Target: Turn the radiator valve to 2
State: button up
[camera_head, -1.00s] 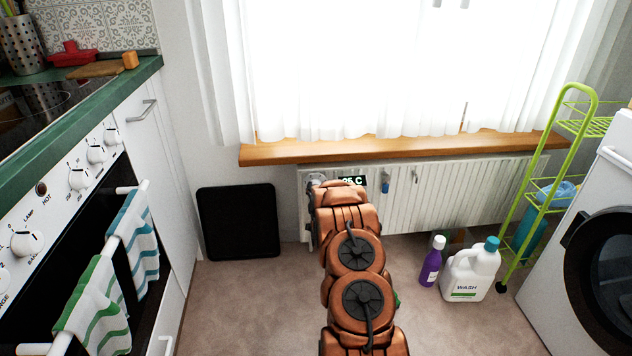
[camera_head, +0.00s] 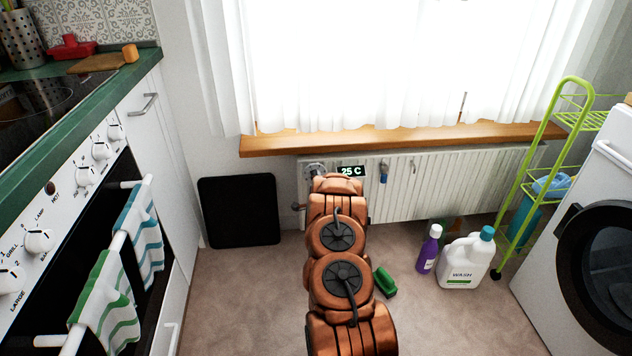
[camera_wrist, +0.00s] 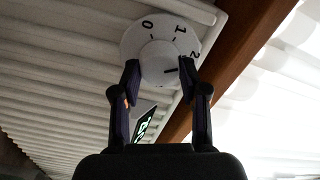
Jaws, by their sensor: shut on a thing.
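The radiator valve (camera_wrist: 158,60) shows in the wrist view as a round white dial with a raised knob, marked 0, 1 and 2 along its upper and right rim. A dark pointer line on the knob points to the right, below the 2, toward my right finger. My gripper (camera_wrist: 158,80) has one finger on each side of the knob and is shut on it. The right finger covers part of the dial's right side. In the head view the valve (camera_head: 315,169) shows at the radiator's left end; my arm hides the gripper there.
The white radiator (camera_head: 440,185) hangs under a wooden sill (camera_head: 400,142). A "25 C" display (camera_head: 351,171) sits beside the valve. A green brush-like item (camera_head: 385,282), purple bottle (camera_head: 429,250) and wash jug (camera_head: 467,260) are on the floor. An oven (camera_head: 60,260) is left.

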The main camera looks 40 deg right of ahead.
jog(key=shift+w+a+m, duration=0.1)
jog(key=shift+m, duration=0.4)
jog(key=o, duration=1.1)
jog(key=shift+s, duration=0.2)
jog(key=shift+v, duration=5.8)
jog(key=shift+w+a, duration=0.1)
